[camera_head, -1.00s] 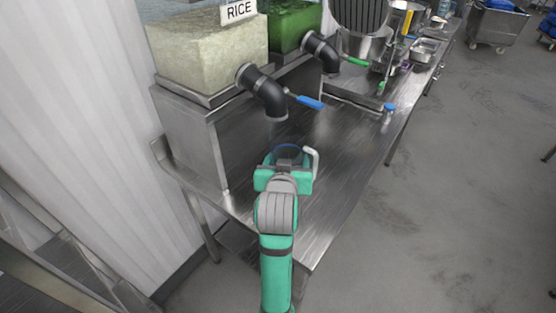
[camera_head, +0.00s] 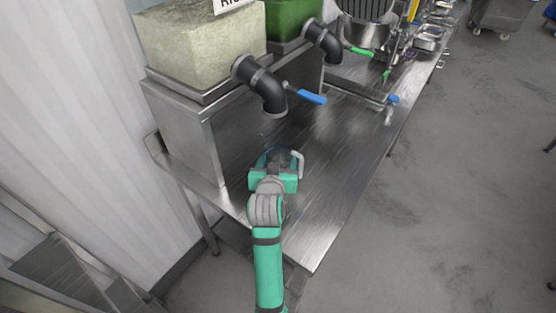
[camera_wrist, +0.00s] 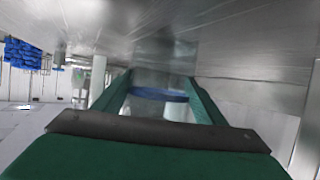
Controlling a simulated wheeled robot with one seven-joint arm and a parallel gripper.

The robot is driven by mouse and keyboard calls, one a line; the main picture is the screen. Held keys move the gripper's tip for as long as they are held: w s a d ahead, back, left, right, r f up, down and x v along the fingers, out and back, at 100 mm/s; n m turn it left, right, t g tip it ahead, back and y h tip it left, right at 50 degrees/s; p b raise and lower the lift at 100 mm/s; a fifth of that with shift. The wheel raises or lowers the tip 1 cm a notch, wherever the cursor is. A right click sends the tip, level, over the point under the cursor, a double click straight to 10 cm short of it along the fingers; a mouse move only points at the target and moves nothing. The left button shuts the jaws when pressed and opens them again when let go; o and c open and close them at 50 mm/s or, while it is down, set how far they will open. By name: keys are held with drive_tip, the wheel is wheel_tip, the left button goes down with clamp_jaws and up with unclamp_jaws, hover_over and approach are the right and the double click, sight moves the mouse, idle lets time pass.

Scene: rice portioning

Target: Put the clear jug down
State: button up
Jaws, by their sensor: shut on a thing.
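The clear jug (camera_head: 299,164) shows mostly as a pale handle on the right of my gripper (camera_head: 275,160) in the head view, with a dark blue rim beyond it. My green gripper is shut around the jug's body. In the wrist view, the see-through jug (camera_wrist: 160,95) with its blue band sits between the two green fingers. The jug looks upright and is over the near part of the steel table (camera_head: 325,185). My gripper hides most of it, and I cannot tell whether its base touches the table.
A rice tank (camera_head: 200,45) stands on a steel stand (camera_head: 180,125) at the left. Its black spout (camera_head: 262,85) with a blue lever (camera_head: 312,97) overhangs the table beyond my gripper. A green tank (camera_head: 293,20) stands behind. The table right of my gripper is clear.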

drive_tip(key=shift+f, duration=0.1)
drive_tip(key=o, duration=1.1)
drive_tip(key=shift+o, duration=0.2)
drive_tip(key=v, duration=1.2)
